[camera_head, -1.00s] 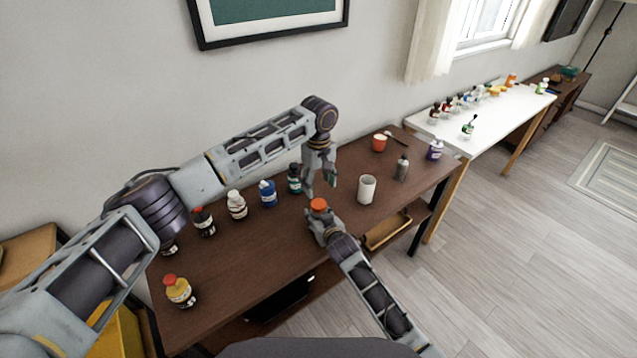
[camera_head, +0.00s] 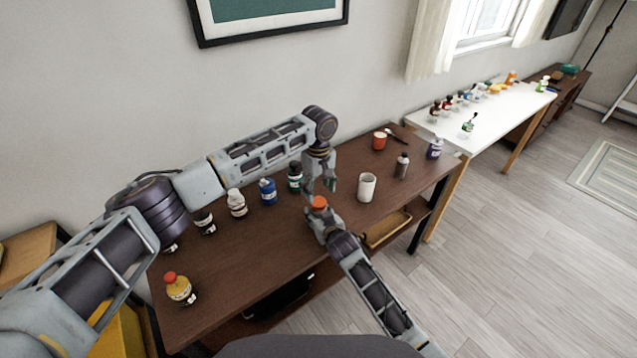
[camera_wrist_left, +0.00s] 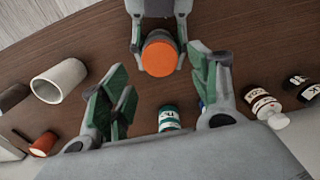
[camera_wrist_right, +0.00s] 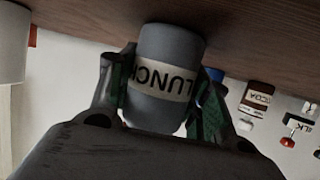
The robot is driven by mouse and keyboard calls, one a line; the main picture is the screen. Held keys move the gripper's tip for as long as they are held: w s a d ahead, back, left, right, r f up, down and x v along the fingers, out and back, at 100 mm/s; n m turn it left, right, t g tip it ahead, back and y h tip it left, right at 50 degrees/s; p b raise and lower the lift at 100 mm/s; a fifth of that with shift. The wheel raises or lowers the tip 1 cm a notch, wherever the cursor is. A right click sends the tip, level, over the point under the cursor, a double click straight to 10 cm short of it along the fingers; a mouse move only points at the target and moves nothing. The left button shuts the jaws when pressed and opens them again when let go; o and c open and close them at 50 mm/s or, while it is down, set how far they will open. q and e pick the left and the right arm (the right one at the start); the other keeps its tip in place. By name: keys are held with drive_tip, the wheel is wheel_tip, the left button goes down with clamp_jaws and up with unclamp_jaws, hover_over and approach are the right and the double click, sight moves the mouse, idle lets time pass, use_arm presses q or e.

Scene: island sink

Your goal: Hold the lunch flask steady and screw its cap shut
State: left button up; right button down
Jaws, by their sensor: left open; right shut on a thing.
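The lunch flask (camera_wrist_right: 165,72) is grey with a white band lettered LUNCH and stands on the brown table. Its orange cap (camera_head: 319,202) sits on top and shows as a disc in the left wrist view (camera_wrist_left: 159,56). My right gripper (camera_head: 317,222) is shut on the flask's body, one finger on each side in the right wrist view (camera_wrist_right: 163,90). My left gripper (camera_head: 321,190) is open and empty above and just behind the cap. In the left wrist view its spread fingers (camera_wrist_left: 160,80) lie below the cap and do not touch it. The cap's thread is hidden.
A white cup (camera_head: 367,188) stands right of the flask, with a grey bottle (camera_head: 402,166) and a red cup (camera_head: 379,141) beyond. A blue bottle (camera_head: 267,192), a white bottle (camera_head: 237,204) and a green bottle (camera_head: 295,178) line the back. A yellow bottle (camera_head: 180,289) stands front left.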

sight(318, 201)
use_arm(q)
drive_tip(key=shift+f, duration=2.5)
drive_tip(key=c, duration=1)
drive_tip(key=m, duration=0.6)
drive_tip(key=shift+m, duration=0.3)
drive_tip(key=shift+c, duration=0.2)
drive_tip(key=m, duration=0.6)
drive_tip(key=shift+m, duration=0.4)
drive_tip(key=m, duration=0.7)
drive_tip(key=shift+w+a, duration=0.1)
drive_tip(key=m, duration=0.7)
drive_tip(key=o, duration=1.2)
